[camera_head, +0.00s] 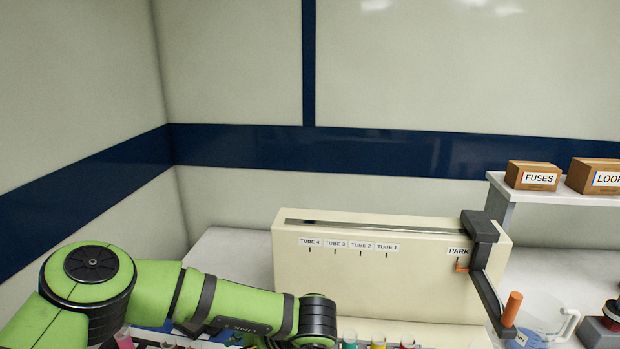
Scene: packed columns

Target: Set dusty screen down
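No dusty screen can be made out in the head view. My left arm comes in from the left edge and crosses the lower left. Its gripper is below the bottom edge, out of view, so what it holds is hidden. My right gripper is also out of view. A cream-coloured unit (380,285) stands upright at centre, with labels TUBE 4 to TUBE 1 and PARK along its top. A dark sliding arm (486,268) with an orange handle (512,309) sits at its right end, by PARK.
A clear jug (541,318) stands at lower right, beside a dark object (603,328). A FUSES box (535,174) and another box (596,176) rest on a white shelf (550,197). Bare counter (232,252) shows left of the unit.

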